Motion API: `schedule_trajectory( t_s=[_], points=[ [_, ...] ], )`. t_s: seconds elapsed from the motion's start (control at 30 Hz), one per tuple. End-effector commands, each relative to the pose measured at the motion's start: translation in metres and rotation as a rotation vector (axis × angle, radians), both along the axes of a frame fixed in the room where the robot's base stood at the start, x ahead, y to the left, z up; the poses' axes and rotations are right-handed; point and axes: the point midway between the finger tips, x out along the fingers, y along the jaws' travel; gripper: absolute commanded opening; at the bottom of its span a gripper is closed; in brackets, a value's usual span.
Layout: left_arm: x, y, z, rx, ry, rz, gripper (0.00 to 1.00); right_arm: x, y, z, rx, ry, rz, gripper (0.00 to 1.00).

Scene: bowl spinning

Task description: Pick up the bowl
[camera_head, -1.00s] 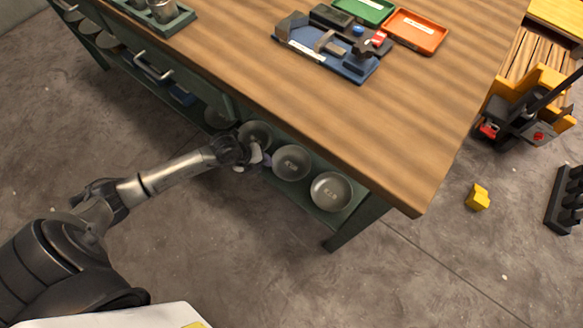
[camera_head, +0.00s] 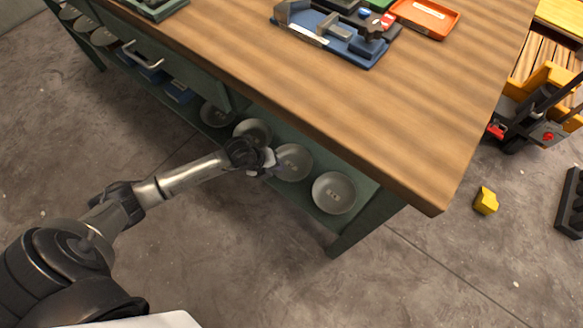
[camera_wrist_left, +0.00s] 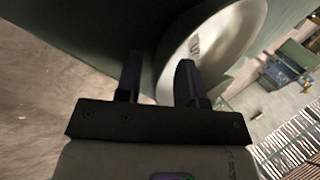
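Several grey metal bowls sit on the green shelf under the wooden table. In the head view one bowl (camera_head: 295,162) is just right of my left gripper (camera_head: 268,161), with another bowl (camera_head: 334,193) further right and bowls (camera_head: 254,129) and (camera_head: 217,114) behind to the left. In the left wrist view my left gripper (camera_wrist_left: 158,80) has its two dark fingers apart. A large pale bowl (camera_wrist_left: 215,40) fills the upper middle, its left rim showing between the fingers and the right finger overlapping it. I cannot tell whether they touch. My right gripper is out of view.
The wooden tabletop (camera_head: 330,110) overhangs the shelf, and a table leg (camera_head: 362,226) stands right of the bowls. Blue and orange (camera_head: 425,17) trays lie on top. A yellow block (camera_head: 485,200) lies on the floor. Floor in front is clear.

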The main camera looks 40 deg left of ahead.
Motion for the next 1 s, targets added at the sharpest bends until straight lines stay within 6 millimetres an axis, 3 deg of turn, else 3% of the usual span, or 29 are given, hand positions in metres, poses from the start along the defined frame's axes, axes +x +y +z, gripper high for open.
schedule_trajectory(
  t_s=[0.2,0.57,1.0],
  points=[
    [0.0003,-0.0004,0.0000,0.000,0.000,0.000,0.35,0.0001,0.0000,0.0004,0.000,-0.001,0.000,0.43],
    [0.0002,-0.0004,0.0000,0.000,0.000,0.000,0.01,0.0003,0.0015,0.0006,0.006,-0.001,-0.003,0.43],
    [-0.0001,-0.0005,0.0000,0.001,0.001,-0.001,0.00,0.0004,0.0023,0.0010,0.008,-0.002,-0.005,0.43]
  ],
)
